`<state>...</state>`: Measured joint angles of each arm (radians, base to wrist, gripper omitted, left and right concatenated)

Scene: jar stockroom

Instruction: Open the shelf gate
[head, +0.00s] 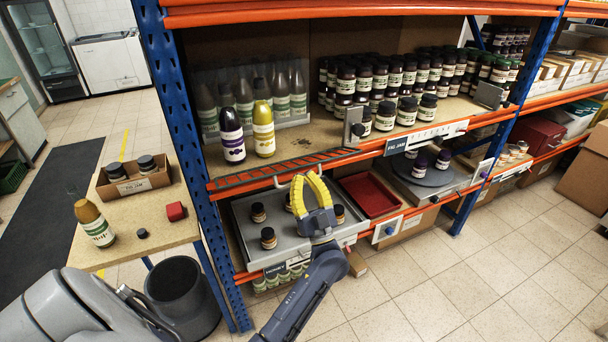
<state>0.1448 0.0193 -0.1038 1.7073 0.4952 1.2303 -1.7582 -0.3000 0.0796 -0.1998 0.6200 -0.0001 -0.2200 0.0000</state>
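In the head view, a red-and-grey slatted rail (282,169), which looks like the shelf gate, lies flat along the front of the upper shelf board. A metal plate (353,127) stands at its right end. My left gripper (305,176) has yellow fingers that point up, just below and in front of the shelf's orange front beam. Its fingertips come together and it looks shut. I cannot make out anything held between them. A pale curved handle (279,183) shows right beside the fingertips; contact is unclear. My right gripper is out of view.
A dark bottle (231,135) and an orange bottle (263,130) stand behind the rail. Below are a grey tray (245,228) with small jars and a red tray (370,193). A blue upright (172,95) bounds the left. A side table (133,234) holds a bottle and box.

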